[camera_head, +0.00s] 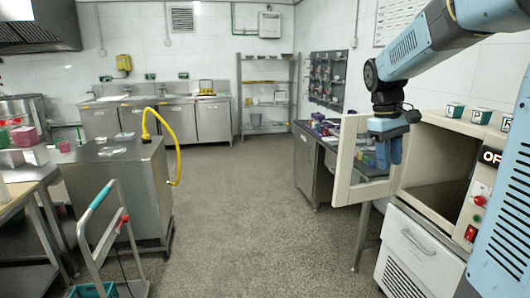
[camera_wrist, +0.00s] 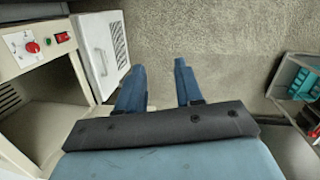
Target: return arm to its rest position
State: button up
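My gripper (camera_head: 388,155) hangs from my blue and black arm at the right of the head view, fingers pointing down. It is in front of the open door of a beige cabinet machine (camera_head: 425,208). In the wrist view my gripper (camera_wrist: 158,70) shows two blue fingers spread apart with only floor seen between them. It is open and empty. The cabinet's opening (camera_wrist: 30,105) lies to the left of the fingers in the wrist view, and the white lower unit (camera_wrist: 99,50) is close by the left finger.
The cabinet door (camera_head: 347,165) stands open beside my gripper. A control panel (camera_head: 478,205) with an "OFF" sign is at right. A steel table (camera_head: 310,165) is behind the door. A trolley (camera_head: 105,240) and a steel cabinet (camera_head: 120,195) stand left. The middle floor is clear.

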jog(key=s+a+m+t+y, duration=0.1)
jog(key=s+a+m+t, duration=0.1)
jog(key=s, duration=0.8)
jog(key=s+a+f+m+t+y, duration=0.1)
jog(key=s+a+t, duration=0.3)
jog(key=s, duration=0.6)
jog(key=shift+a+f+m, duration=0.15)
jog(key=shift+a+m, duration=0.45)
jog(key=shift+a, duration=0.55)
jog(key=shift+s+a, duration=0.1)
